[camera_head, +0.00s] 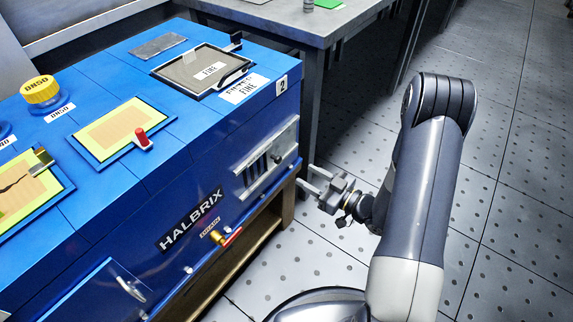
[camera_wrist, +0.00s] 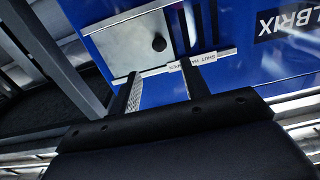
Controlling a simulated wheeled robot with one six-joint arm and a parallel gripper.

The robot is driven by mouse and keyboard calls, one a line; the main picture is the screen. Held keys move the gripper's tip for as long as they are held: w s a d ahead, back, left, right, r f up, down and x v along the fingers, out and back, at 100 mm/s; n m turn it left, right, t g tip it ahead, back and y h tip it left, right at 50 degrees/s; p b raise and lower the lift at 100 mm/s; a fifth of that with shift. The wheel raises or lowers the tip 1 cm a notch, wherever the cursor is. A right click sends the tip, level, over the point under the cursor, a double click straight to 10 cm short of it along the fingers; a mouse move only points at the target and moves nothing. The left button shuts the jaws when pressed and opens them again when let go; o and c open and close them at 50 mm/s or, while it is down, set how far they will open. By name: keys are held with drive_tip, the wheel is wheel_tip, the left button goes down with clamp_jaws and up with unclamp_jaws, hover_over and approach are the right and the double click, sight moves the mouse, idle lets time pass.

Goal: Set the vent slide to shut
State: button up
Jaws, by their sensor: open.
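The vent slide (camera_head: 257,176) is a bare metal plate on the blue cabinet's front, with dark slots showing and a dark round knob (camera_head: 278,158) towards its right end. In the wrist view the plate (camera_wrist: 128,42) and knob (camera_wrist: 159,44) show close up, with open slots (camera_wrist: 198,28) beside the plate. A white label strip (camera_wrist: 200,59) by it reads SHUT at one part; a finger hides some of it. My gripper (camera_head: 306,181) is open and empty, just off the cabinet front near the knob. In the wrist view its fingers (camera_wrist: 158,78) point towards the vent, apart from the knob.
A wooden-framed stand (camera_head: 286,207) carries the blue cabinet (camera_head: 150,205). A red-and-brass valve handle (camera_head: 228,238) sticks out below the HALBRIX plate (camera_head: 191,221). A grey table (camera_head: 270,24) stands behind. The perforated floor at right is clear.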

sight(280, 161)
drive_tip(key=b+x, duration=0.1)
drive_tip(key=x, duration=0.7)
drive_tip(key=shift+w+a, duration=0.25)
drive_tip(key=shift+a, duration=0.1)
clamp_jaws()
